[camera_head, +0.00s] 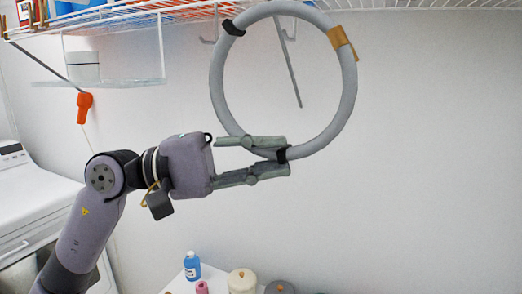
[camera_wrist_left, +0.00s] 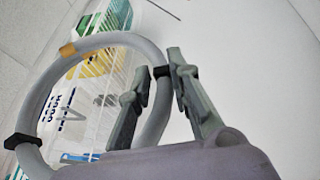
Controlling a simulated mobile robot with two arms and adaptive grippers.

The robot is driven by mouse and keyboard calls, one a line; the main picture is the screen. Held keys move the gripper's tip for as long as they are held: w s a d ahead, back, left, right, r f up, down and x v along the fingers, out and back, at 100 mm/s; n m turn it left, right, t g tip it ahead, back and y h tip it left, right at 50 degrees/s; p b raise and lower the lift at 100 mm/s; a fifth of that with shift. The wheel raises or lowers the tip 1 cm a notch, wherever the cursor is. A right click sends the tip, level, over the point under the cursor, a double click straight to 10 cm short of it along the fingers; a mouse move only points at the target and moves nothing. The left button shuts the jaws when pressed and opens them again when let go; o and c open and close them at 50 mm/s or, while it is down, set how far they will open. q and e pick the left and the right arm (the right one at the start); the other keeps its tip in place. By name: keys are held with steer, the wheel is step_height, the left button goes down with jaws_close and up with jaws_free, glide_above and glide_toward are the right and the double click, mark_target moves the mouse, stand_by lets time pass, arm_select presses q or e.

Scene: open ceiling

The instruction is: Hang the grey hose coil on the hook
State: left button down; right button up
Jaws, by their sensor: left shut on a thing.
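The grey hose coil (camera_head: 351,85) is a large upright ring with black bands and a tan band. My left gripper (camera_head: 285,156) is shut on its lower part by a black band and holds it up in front of the wall. In the left wrist view the coil (camera_wrist_left: 42,92) runs between the two fingers (camera_wrist_left: 160,72). Its top overlaps the wire shelf's front edge in the head view. A small grey hook (camera_head: 208,40) hangs under the shelf, just left of the ring. Another hook-like shape (camera_head: 286,36) shows through the ring. My right gripper is not in view.
The white wire shelf (camera_head: 430,4) runs along the top, with a slanting brace (camera_head: 290,68) behind the ring. Bottles, including a blue one (camera_head: 192,267), stand below. The right wall is bare.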

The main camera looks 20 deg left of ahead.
arm_select(q)
steer(key=w, duration=0.2)
steer(key=w+f, duration=0.1)
steer(key=w, duration=0.1)
steer(key=w+p, duration=0.1)
steer(key=w, duration=0.1)
steer(key=shift+d+f, duration=0.2)
steer(key=shift+f, duration=0.15)
stand_by(0.4)
steer(key=shift+s+f, duration=0.1)
steer(key=shift+f, duration=0.15)
stand_by(0.3)
steer(key=c, duration=1.4)
jaws_free()
steer(key=shift+a+r, duration=0.1)
